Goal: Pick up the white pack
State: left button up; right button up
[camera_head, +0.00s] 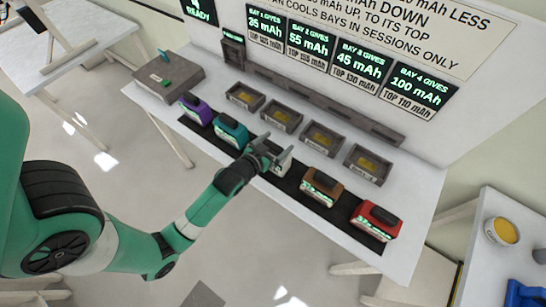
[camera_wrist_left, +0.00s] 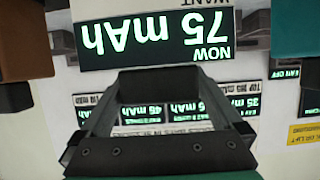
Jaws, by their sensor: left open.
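The white pack (camera_head: 285,161) stands on the dark mat in the row of packs, between the teal pack (camera_head: 231,131) and the brown pack (camera_head: 321,186). My left gripper (camera_head: 267,147) is open right at the white pack and hides part of it. In the left wrist view the white pack (camera_wrist_left: 100,8) fills the upper middle, with its display upside down reading 75 mAh. My left gripper (camera_wrist_left: 158,88) is seen below it there. I cannot tell whether the fingers touch the pack. My right gripper is not in view.
A purple pack (camera_head: 196,109) and a red pack (camera_head: 376,220) stand at the ends of the row. Several bays, such as the one at the left (camera_head: 245,96), lie behind. A grey box (camera_head: 168,76) with a green lever is at the left. Signs cover the back panel.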

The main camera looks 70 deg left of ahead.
pick_arm(q)
jog(key=shift+w+a+f, duration=0.3)
jog(key=shift+w, duration=0.15)
jog(key=shift+r, duration=0.1)
grip_shut()
